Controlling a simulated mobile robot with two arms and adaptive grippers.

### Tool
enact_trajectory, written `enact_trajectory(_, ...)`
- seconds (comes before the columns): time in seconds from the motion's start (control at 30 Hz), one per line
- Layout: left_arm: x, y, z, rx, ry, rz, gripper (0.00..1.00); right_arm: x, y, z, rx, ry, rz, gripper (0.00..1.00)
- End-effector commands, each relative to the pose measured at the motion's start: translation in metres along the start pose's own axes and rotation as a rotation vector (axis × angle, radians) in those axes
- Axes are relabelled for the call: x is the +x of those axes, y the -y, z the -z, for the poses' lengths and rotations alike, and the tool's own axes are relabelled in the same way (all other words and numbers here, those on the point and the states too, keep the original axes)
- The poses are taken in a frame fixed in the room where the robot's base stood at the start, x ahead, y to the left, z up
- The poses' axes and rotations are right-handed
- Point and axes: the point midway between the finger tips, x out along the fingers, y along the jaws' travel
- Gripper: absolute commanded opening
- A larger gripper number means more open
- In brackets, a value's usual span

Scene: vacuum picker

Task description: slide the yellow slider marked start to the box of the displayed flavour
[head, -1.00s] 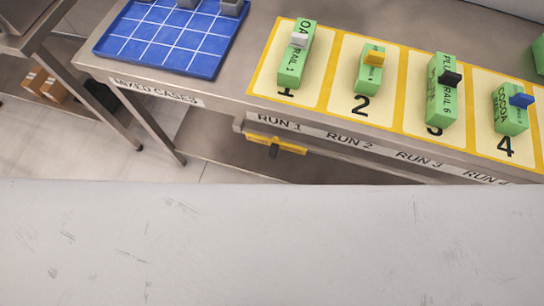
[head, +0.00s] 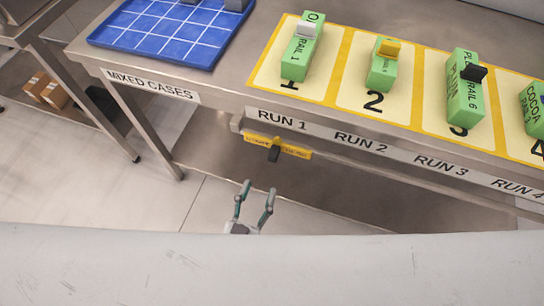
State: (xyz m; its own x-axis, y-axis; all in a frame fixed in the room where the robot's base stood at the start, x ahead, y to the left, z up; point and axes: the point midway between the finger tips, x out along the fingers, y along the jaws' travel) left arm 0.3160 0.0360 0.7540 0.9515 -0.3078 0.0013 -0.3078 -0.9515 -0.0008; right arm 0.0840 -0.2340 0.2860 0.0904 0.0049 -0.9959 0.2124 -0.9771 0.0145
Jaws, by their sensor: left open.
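A yellow strip (head: 290,151) with small print I cannot read hangs under the front edge of the bench, below RUN 1. A small yellow block with a dark handle (head: 273,155) sits at its middle. My left gripper (head: 258,188) is open and empty, below and slightly left of the handle, not touching it. Green boxes stand on numbered yellow pads: box 1 (head: 296,62) with a white tab, box 2 (head: 381,74) with a yellow tab, box 3 (head: 464,100) with a black tab, and a cocoa box (head: 535,108) cut off at the right edge. I see no flavour display.
A blue gridded tray (head: 160,38) holding grey blocks lies at the left of the steel bench, above the MIXED CASES label (head: 150,85). RUN labels line the front edge. A bench leg (head: 150,130) stands left of my gripper. Cardboard boxes (head: 46,90) sit on a low shelf.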

Motion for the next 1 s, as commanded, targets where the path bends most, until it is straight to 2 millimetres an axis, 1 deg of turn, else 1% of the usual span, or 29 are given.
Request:
enact_trajectory(0.03, 0.013, 0.001, 0.002, -0.001, -0.006, 0.002, 0.48, -0.001, -0.001, 0.0, 0.0, 0.0, -0.001, 0.79)
enact_trajectory(0.2, 0.05, 0.0, 0.001, -0.001, -0.004, 0.001, 0.48, -0.002, -0.002, 0.0, -0.001, 0.0, -0.002, 0.79)
enact_trajectory(0.3, 0.068, 0.0, 0.001, -0.002, -0.003, 0.001, 0.48, -0.002, -0.002, 0.0, -0.001, 0.0, -0.003, 0.79)
enact_trajectory(0.4, 0.082, 0.0, 0.0, -0.001, -0.002, 0.001, 0.48, -0.002, -0.003, 0.0, -0.001, 0.0, -0.003, 0.79)
enact_trajectory(0.5, 0.091, 0.0, 0.0, -0.001, 0.0, -0.001, 0.48, -0.002, -0.003, 0.0, -0.001, 0.0, -0.003, 0.79)
enact_trajectory(0.6, 0.096, 0.0, 0.0, -0.001, 0.001, -0.001, 0.48, -0.002, -0.003, 0.0, -0.001, -0.001, -0.003, 0.79)
enact_trajectory(0.87, 0.097, 0.0, 0.0, -0.001, 0.001, -0.001, 0.48, -0.002, -0.003, 0.001, -0.001, -0.001, -0.003, 0.79)
enact_trajectory(0.9, 0.097, 0.0, -0.001, -0.001, 0.001, -0.001, 0.46, -0.002, -0.003, 0.001, -0.001, -0.001, -0.003, 0.79)
enact_trajectory(0.97, 0.097, 0.0, -0.001, -0.001, 0.001, -0.001, 0.36, -0.002, -0.003, 0.001, -0.001, -0.001, -0.003, 0.79)
enact_trajectory(1.0, 0.097, 0.0, -0.001, -0.001, 0.001, -0.001, 0.3, -0.002, -0.003, 0.001, -0.001, -0.001, -0.003, 0.79)
